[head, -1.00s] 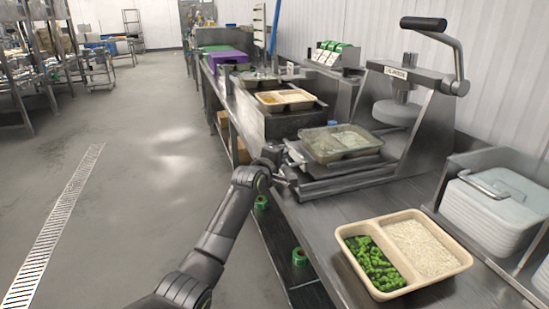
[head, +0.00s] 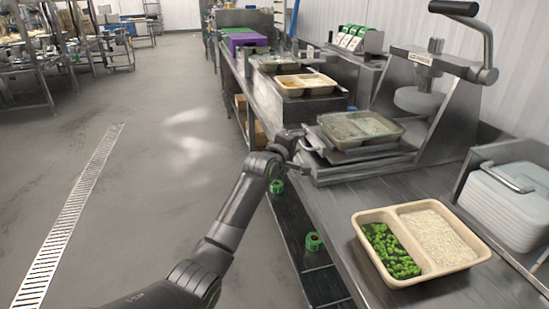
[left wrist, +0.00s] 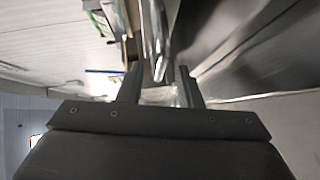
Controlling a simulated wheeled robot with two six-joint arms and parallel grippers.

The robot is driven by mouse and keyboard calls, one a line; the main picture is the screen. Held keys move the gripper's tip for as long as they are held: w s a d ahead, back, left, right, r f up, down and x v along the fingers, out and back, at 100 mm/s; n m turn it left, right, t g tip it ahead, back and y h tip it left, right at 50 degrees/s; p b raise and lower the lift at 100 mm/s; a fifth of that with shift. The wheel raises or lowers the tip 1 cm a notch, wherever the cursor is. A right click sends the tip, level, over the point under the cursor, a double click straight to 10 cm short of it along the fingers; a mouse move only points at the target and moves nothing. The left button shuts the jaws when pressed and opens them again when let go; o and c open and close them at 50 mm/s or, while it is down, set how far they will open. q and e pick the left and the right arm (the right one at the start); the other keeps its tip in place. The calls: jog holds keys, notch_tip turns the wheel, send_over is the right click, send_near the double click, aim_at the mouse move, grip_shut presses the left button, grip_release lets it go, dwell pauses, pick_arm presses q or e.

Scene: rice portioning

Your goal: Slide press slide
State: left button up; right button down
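The press (head: 440,110) stands on the steel counter at right, with its lever (head: 480,35) raised and its round plate above the base. The grey slide (head: 365,160) sits out to the left of the round plate and carries a tray with a clear cover (head: 385,124). My left gripper (head: 304,152) is at the slide's left front end; its fingertips are small and partly hidden there. In the left wrist view the two fingers (left wrist: 160,88) stand apart, with a blurred metal bar (left wrist: 156,45) ahead between them. My right gripper is not in view.
A beige two-part tray (head: 375,275) with green vegetables and rice lies on the near counter. A bin of white lids (head: 510,205) stands at right. Another filled tray (head: 305,90) sits behind the slide. Open floor lies left of the counter.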

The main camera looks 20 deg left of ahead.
pick_arm(q)
jog(key=v, duration=1.5)
jog(key=shift+p, duration=0.45)
jog(key=shift+a, duration=0.1)
